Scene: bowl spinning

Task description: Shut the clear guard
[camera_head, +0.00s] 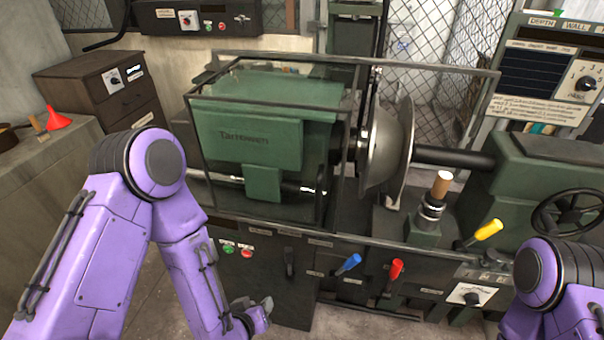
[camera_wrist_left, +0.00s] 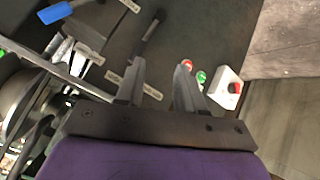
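The clear guard (camera_head: 190,125) is a see-through box with a dark frame, at the left over the green headstock (camera_head: 222,125). The metal bowl (camera_head: 383,150) on the spindle stands to the right of the guard's left box. A dark frame bar also runs along the back above the bowl. My left gripper (camera_head: 262,308) is low in front of the machine's front panel, well below the guard. In the left wrist view my left gripper (camera_wrist_left: 161,66) is open with nothing held between its fingers. My right gripper is out of view; only part of its arm shows at lower right.
Blue (camera_head: 348,264), red (camera_head: 396,268) and yellow (camera_head: 483,234) levers stick out along the front. A dark lever (camera_head: 290,262) and green and red buttons (camera_head: 237,250) are near my left gripper. A handwheel (camera_head: 568,213) is at the right.

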